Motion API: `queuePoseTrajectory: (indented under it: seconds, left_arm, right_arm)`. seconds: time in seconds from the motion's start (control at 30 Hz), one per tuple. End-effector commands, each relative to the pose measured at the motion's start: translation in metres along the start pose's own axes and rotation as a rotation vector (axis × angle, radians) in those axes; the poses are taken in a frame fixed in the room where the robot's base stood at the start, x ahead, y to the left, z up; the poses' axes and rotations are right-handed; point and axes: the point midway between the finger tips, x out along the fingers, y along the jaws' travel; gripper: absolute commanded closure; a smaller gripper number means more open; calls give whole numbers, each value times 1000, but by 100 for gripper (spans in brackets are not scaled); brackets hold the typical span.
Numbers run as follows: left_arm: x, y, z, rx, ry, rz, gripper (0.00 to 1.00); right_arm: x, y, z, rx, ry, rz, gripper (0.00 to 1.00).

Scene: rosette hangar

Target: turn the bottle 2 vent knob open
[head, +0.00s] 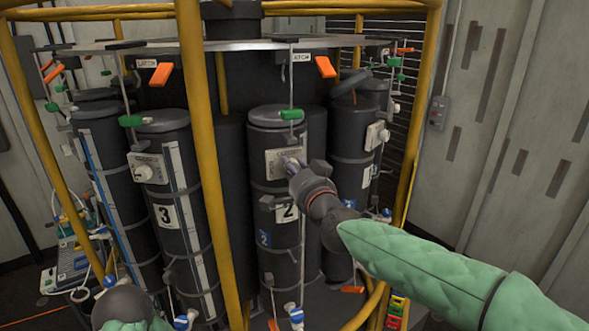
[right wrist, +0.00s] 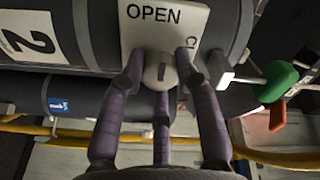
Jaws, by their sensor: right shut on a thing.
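Bottle 2 (head: 267,192) is a dark upright cylinder in the middle of the rack, with a white "2" label. Its vent plate (head: 275,168) is pale and sits below the bottle's top. The right wrist view shows this plate (right wrist: 133,32) with "OPEN" and a partly hidden word starting with "CL". The round pale vent knob (right wrist: 160,68) has a small dark mark. My right gripper (head: 291,166) is at the plate, and its three purple fingers (right wrist: 162,85) are shut around the knob. Only a dark and green part of my left arm shows at the bottom left; its gripper is out of view.
Yellow frame posts (head: 205,150) stand around the rack, one left of bottle 2. Bottle 3 (head: 165,190) is to its left. A green handle (head: 291,114) hangs just above the plate, also in the right wrist view (right wrist: 277,82). Orange latch handles (head: 325,67) hang higher.

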Motion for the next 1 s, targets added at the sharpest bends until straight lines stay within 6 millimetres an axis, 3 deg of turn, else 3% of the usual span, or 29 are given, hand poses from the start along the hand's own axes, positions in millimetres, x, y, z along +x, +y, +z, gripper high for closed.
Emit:
queuePoseTrajectory:
  seconds: [0.03,0.1,0.57,1.0]
  left_arm:
    - [0,0,0,0,0,0,100]
    - [0,0,0,0,0,0,100]
    - [0,0,0,0,0,0,100]
    - [0,0,0,0,0,0,100]
  right_arm:
    - [1,3,8,-3,-16,6,65]
    - [1,4,8,-2,-16,6,45]
    - [-6,1,3,1,-6,2,44]
    - [-74,1,3,0,-8,2,44]
